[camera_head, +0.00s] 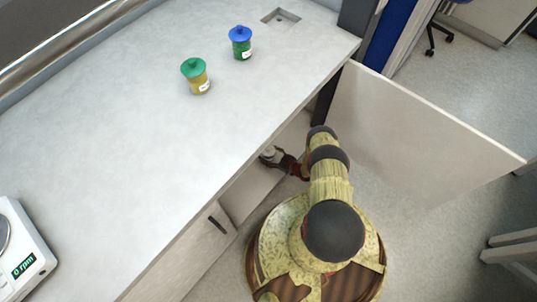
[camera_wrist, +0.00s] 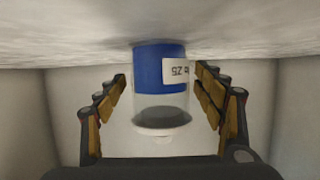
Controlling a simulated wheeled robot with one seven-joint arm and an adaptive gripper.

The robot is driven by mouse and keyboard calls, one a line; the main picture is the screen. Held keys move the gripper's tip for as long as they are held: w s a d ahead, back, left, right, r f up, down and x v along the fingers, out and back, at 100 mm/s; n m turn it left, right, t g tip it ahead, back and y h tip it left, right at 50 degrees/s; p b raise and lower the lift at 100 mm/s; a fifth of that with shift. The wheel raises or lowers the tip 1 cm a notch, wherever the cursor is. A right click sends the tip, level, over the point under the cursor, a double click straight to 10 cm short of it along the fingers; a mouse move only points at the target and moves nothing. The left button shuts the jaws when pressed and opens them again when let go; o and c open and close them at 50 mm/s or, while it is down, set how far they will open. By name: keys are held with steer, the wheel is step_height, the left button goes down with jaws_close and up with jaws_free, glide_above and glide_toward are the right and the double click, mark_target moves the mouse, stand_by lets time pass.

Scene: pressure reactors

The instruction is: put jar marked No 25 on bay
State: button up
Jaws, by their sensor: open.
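The jar marked 25 (camera_wrist: 158,70) is between my gripper's fingers in the wrist view, where it appears upside down. It has blue contents, a clear section, a white lid and a white label partly turned away. My gripper (camera_wrist: 162,88) is open around it, with a gap visible at each side. In the head view my gripper (camera_head: 280,162) reaches into the open cabinet under the counter. The pale jar there (camera_head: 268,153) is mostly hidden by the counter edge and gripper. No bay is clearly marked; a square recess (camera_head: 281,17) lies at the counter's far end.
A green-lidded yellow jar (camera_head: 197,80) and a blue-lidded green jar (camera_head: 241,47) stand on the counter (camera_head: 120,140). A device reading 0 rpm (camera_head: 22,255) is at left. The open cabinet door (camera_head: 415,130) stands right of my arm. The counter's middle is clear.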

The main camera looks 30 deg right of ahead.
steer(key=p+v, duration=0.3)
steer(key=v, duration=0.9)
steer(key=shift+w+r+p, duration=0.15)
steer(key=shift+p, duration=0.15)
